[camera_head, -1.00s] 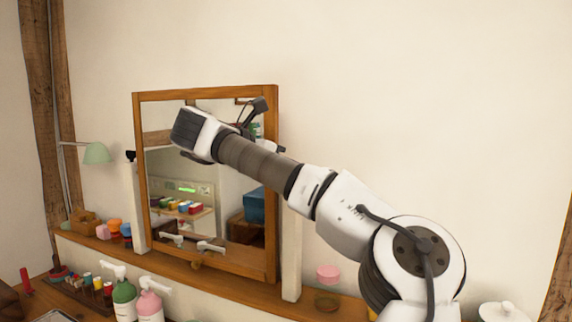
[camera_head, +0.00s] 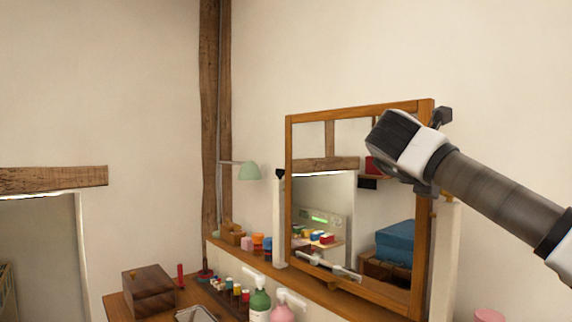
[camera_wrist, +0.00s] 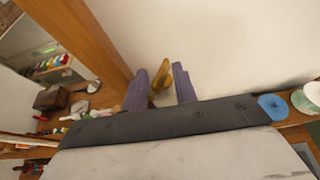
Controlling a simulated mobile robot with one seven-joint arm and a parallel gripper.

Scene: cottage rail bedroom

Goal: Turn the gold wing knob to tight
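The gold wing knob (camera_wrist: 161,74) shows in the wrist view, beside the outer edge of the wooden mirror frame. My gripper (camera_wrist: 162,75) has its two purple-grey fingers apart, one on each side of the knob, with some space visible between them. I cannot tell whether either finger touches it. The wood-framed mirror (camera_head: 428,210) stands between two pale posts.
A wooden shelf (camera_head: 330,287) runs under the mirror, with small coloured jars at its left. Below are a green bottle (camera_head: 260,303), a pink bottle (camera_head: 282,312) and a wooden box (camera_head: 149,289). The wall right of the mirror is bare.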

